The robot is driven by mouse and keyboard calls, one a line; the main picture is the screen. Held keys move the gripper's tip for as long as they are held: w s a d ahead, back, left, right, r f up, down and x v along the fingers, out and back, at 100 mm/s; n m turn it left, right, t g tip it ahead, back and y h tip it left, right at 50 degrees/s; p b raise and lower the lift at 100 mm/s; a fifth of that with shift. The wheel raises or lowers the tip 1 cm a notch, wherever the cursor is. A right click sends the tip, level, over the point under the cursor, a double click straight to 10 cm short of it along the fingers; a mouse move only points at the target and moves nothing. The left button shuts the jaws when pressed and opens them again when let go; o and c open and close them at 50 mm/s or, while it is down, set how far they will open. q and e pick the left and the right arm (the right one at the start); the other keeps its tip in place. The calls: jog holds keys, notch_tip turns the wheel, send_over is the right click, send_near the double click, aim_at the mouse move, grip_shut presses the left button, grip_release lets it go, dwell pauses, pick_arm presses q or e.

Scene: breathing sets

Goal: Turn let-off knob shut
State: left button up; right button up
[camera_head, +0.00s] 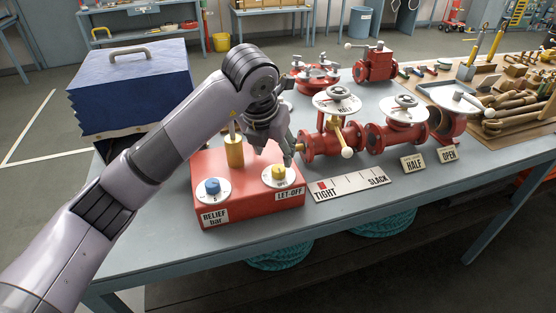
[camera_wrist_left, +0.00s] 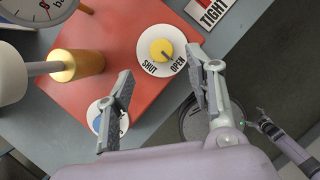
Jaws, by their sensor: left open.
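The let-off knob (camera_head: 278,172) is a yellow knob on a white dial, on the front right of the red relief box (camera_head: 240,206). In the left wrist view the knob (camera_wrist_left: 162,50) shows a dark mark toward the lower right, on the OPEN side; SHUT is printed at its lower left. My left gripper (camera_head: 277,148) is just above and behind the knob. In the wrist view its two fingers (camera_wrist_left: 161,72) are spread, with the dial beyond and between their tips, nothing held. What seems to be my right gripper (camera_wrist_left: 264,122) shows small at the lower right.
A blue knob (camera_head: 212,187) and a brass post (camera_head: 234,152) stand on the same box, close to my arm. A TIGHT–SLACK scale (camera_head: 350,185) lies to the right, before red valves (camera_head: 320,145). A blue bellows (camera_head: 130,90) is at the left.

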aim_at(278, 168)
pick_arm(q)
jog(key=p+x, duration=0.1)
jog(key=x, duration=0.4)
jog(key=shift+s, duration=0.15)
jog(key=shift+p+x, duration=0.35)
jog(key=shift+x, duration=0.9)
jog(key=c, duration=1.2)
pick_arm(e)
jog(key=shift+w+a+r, duration=0.1)
jog(key=shift+w+r, duration=1)
jog(key=shift+w, duration=0.3)
